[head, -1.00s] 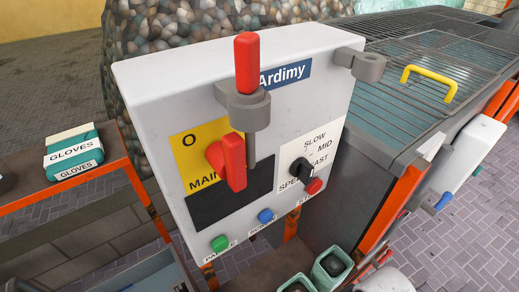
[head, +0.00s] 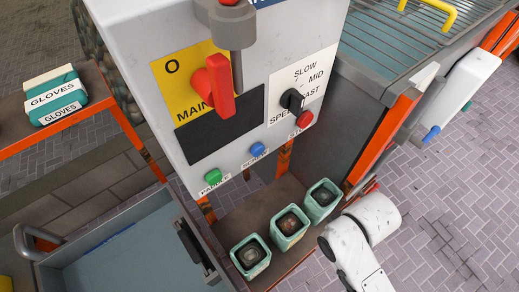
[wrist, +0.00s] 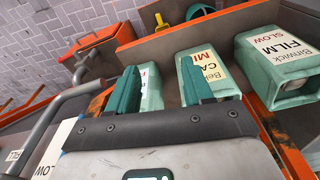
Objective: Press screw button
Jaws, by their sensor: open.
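The screw button is a small blue round button (head: 257,149) on the lower face of the white control panel (head: 232,105), its label partly readable. It sits between a green button (head: 213,177) on the left and a red button (head: 304,119) on the right. My gripper (wrist: 161,88) shows in the wrist view, with two teal fingers apart and nothing between them. It faces several pale green bins, not the panel. The blue button is not seen in the wrist view. In the head view my white arm is at the lower right, clear of the panel.
A red main switch (head: 217,87) and a black speed knob (head: 292,101) stick out above the buttons. Several pale green bins (head: 289,229) stand on a shelf below the panel. A metal tray (head: 118,250) is at lower left. A gloves box (head: 56,97) lies on the left bench.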

